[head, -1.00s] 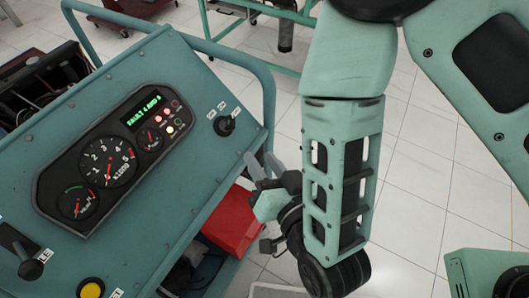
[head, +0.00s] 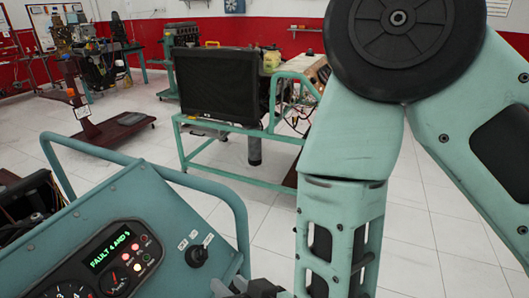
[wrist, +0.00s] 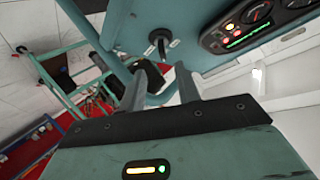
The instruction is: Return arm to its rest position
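My arm (head: 345,140) hangs folded on the right side of the head view, its forearm pointing down past the bottom edge. My gripper (wrist: 162,74) shows in the wrist view with its two grey fingers apart and nothing between them. In the head view only a small part of the gripper shows at the bottom edge, right of the teal control panel (head: 150,212). In the wrist view the panel lies beyond the fingertips, with a black toggle switch (wrist: 158,41) near them. I cannot tell the exact gap between fingers and panel.
The panel's tube rail (head: 225,190) stands close left of my forearm. A green wheeled frame with a black radiator (head: 222,85) stands behind it. A red-brown wheeled stand (head: 115,128) is at the far left. White tiled floor (head: 440,225) is open at right.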

